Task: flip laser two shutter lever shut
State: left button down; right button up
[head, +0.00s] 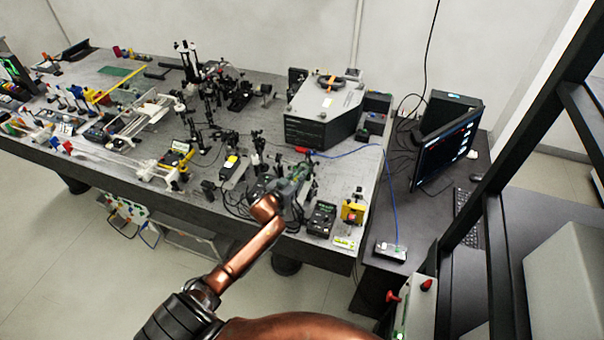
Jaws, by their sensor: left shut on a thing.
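My left gripper (297,183) is over the front edge of the optical bench (160,195), right of the middle. It is shut on a small part among the crowded devices there, seemingly the shutter lever, which the fingers hide. A grey laser-like box (262,187) stands just left of the gripper, partly behind my copper arm. I cannot read which laser is number two or see the lever's angle. My right gripper is not in view.
A black controller (321,218) and a yellow device (353,208) stand close right of the gripper. Optic posts (258,143) crowd behind it. A large grey spectrometer box (322,112) stands at the back. A monitor (446,150) is on the right desk.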

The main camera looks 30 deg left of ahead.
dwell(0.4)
pick_arm(q)
jog(key=c, duration=2)
grip_release()
jog(key=shift+s, duration=0.1)
jog(key=v, duration=1.1)
jog(key=shift+s, duration=0.4)
